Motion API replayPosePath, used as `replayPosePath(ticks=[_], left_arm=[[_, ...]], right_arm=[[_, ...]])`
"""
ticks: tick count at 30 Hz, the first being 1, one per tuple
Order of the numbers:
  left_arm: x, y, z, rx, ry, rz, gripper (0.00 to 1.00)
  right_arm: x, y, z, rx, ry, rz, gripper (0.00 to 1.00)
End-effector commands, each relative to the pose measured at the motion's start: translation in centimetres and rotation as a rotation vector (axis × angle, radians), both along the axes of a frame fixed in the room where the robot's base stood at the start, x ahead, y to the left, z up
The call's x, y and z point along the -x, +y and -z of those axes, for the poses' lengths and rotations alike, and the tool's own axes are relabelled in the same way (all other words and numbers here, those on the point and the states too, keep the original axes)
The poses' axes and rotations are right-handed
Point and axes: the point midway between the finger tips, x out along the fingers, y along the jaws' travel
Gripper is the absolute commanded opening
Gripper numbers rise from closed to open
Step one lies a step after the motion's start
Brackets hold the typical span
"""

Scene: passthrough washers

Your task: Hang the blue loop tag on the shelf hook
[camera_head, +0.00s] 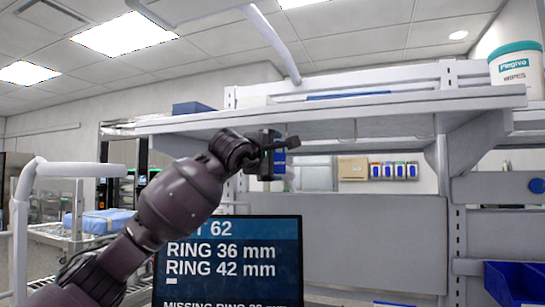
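My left gripper (280,150) is raised just below the front edge of the shelf (345,112). It is small and dark here, and I cannot tell whether its fingers are open or shut. A small blue patch (279,160) shows right at the gripper. It may be the blue loop tag, but no loop can be made out, and I cannot tell whether it is held or behind the fingers. I cannot make out the shelf hook with certainty. My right gripper is not in view.
A screen (228,258) listing ring sizes stands below my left arm. A white wipes tub (515,70) sits on the shelf at right. A blue bin (514,283) is at lower right. Several blue-and-white packets (394,171) hang farther back. A grey panel (375,235) lies beneath the shelf.

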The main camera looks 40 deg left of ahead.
Motion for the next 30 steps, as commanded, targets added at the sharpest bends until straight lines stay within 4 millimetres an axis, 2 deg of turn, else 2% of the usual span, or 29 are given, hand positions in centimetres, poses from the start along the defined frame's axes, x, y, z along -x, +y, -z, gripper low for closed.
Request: replayPosePath(ticks=[8,11,24,30], left_arm=[[0.6,0.0,-0.1,-0.001,-0.002,-0.001,1.0],[1.7,0.0,-0.1,-0.003,-0.003,-0.001,1.0],[9.0,-0.6,0.0,-0.003,0.001,-0.002,1.0],[10.6,-0.8,-0.1,0.0,0.0,-0.001,1.0]], right_arm=[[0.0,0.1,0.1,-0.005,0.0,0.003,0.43],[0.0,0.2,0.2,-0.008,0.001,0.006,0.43],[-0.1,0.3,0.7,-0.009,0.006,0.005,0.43],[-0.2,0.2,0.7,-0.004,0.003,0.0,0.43]])
